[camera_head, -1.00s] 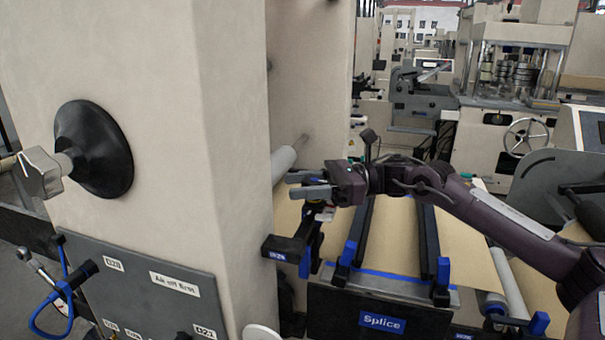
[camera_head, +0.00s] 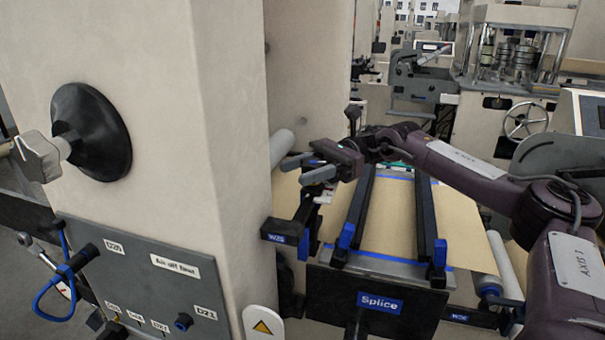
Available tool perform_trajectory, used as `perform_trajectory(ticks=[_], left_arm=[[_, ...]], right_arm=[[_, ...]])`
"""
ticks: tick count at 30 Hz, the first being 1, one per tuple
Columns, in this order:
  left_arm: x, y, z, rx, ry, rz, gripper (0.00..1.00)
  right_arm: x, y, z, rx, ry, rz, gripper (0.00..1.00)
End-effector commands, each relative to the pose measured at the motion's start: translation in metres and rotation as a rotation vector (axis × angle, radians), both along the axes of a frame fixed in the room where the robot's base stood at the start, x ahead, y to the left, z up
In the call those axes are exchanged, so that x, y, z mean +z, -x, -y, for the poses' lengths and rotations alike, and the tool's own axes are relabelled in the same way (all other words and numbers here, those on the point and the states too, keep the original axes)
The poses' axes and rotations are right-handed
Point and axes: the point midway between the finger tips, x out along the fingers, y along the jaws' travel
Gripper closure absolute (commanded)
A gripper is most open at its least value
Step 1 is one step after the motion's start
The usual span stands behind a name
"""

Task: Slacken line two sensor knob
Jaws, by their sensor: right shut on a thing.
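My right gripper (camera_head: 305,169) reaches in from the right, at the edge of the cream machine column. Its two grey fingers are shut on a small sensor knob, mostly hidden between them. Just below the fingers is a black sensor bracket (camera_head: 304,208) with a small pale part, above the kraft web. Its blue-edged end plate (camera_head: 286,232) carries a label too small to read surely. A grey lobed knob (camera_head: 38,155) on a black disc (camera_head: 92,132) stands out from the column at left, away from the gripper. My left gripper is out of view.
The cream column (camera_head: 215,120) fills the left half. A grey panel (camera_head: 140,262) with labels and a blue hose (camera_head: 50,300) is below. The Splice plate (camera_head: 378,303) and two black rails stand over the brown web (camera_head: 460,225). More machines with a handwheel (camera_head: 525,120) are behind.

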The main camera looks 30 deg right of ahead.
Motion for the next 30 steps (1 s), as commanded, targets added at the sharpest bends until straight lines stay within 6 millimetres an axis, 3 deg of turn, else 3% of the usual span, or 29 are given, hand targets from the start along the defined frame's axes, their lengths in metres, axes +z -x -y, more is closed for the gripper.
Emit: perform_trajectory(ticks=[1,26,27,30], left_arm=[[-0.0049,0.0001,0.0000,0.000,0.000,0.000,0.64],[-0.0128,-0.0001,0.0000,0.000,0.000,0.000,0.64],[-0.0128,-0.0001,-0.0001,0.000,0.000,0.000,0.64],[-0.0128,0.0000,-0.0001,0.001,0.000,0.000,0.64]], right_arm=[[-0.0085,0.0002,-0.0008,0.014,0.005,-0.014,0.78],[-0.0096,0.0022,-0.0002,0.087,0.005,-0.022,0.78],[-0.0096,0.0022,-0.0001,0.087,0.005,-0.022,0.54],[-0.0087,0.0022,-0.0001,0.086,0.004,-0.020,0.41]])
